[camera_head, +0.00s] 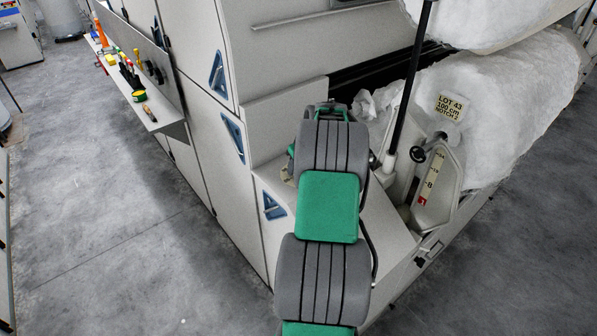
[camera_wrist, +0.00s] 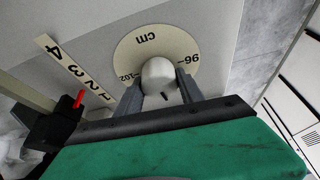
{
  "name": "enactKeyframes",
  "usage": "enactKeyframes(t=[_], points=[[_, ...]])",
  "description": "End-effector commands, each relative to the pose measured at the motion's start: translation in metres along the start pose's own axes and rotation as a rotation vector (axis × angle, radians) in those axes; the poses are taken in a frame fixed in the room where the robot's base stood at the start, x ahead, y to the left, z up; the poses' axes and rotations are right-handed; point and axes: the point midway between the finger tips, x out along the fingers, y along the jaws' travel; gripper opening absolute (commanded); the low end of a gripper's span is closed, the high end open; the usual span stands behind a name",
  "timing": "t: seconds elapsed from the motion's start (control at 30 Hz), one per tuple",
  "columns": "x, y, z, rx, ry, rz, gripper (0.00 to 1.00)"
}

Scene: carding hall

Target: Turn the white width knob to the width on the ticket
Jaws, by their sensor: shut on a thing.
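The white width knob (camera_wrist: 159,74) sits on a round cream dial (camera_wrist: 133,48) in the wrist view. The dial is upside down there, with "cm", 102 at the left and 96 at the right. My gripper (camera_wrist: 161,94) is shut on the knob, one finger on each side. A small dark mark shows on the knob's lower part between the fingers; I cannot tell which width it marks. The ticket (camera_head: 450,107) on the white fibre roll reads LOT 43, 100 cm, NOTCH 2 in the head view. My arm hides the knob and gripper there.
A notch scale (camera_wrist: 75,67) numbered 1 to 4 lies left of the dial, with a red pointer (camera_wrist: 79,98) near 1. In the head view, a black-knobbed lever (camera_head: 418,154) stands right of my arm. A tool shelf (camera_head: 160,115) juts out at left; the grey floor there is clear.

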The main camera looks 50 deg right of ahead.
Motion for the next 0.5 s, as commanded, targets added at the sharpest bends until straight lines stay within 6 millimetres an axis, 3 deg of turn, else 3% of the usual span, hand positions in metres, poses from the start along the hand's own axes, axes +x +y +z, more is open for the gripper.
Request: enactKeyframes(t=[0.5], points=[[0.0018,-0.0007,-0.0005,0.414,0.002,0.173,0.04]])
